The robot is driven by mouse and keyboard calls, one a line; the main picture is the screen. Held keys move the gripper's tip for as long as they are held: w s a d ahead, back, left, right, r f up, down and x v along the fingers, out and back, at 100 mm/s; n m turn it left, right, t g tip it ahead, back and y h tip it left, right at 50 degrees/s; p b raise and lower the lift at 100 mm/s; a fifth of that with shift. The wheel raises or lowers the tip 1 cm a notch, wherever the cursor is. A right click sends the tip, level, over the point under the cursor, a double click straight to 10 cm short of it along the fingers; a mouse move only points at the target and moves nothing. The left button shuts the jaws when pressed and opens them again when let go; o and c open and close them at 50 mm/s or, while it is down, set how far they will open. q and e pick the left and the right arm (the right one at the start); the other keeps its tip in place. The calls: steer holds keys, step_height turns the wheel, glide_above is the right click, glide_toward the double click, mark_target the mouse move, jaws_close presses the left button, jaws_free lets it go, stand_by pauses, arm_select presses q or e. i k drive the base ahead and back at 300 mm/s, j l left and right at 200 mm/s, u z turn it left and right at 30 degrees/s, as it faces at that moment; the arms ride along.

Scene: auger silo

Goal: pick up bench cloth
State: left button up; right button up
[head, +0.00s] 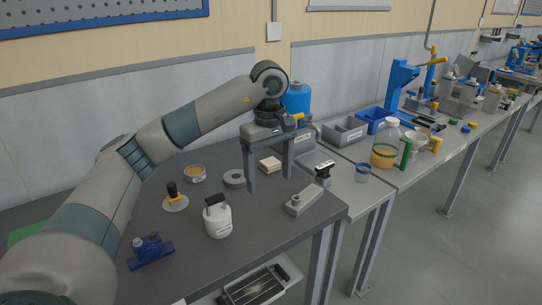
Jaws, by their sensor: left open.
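A small beige folded pad (270,164), which looks like the bench cloth, lies flat on the dark grey bench top (270,225) near its back edge. My left gripper (269,184) hangs over the bench with its fingers pointing down. It is open and empty. In the head view the pad shows between the two fingers, seemingly farther back and lower; the exact gap is hard to tell. My right gripper is not in view.
A grey ring (234,179) lies just left of the pad, and a grey block-like device (303,200) lies to the right. A white container (218,220), a tin (195,174) and a blue tool (151,250) stand farther left. The front right bench top is clear.

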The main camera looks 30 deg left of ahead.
mark_target(269, 165)
steer(key=i+j, duration=0.85)
steer(key=i, duration=0.1)
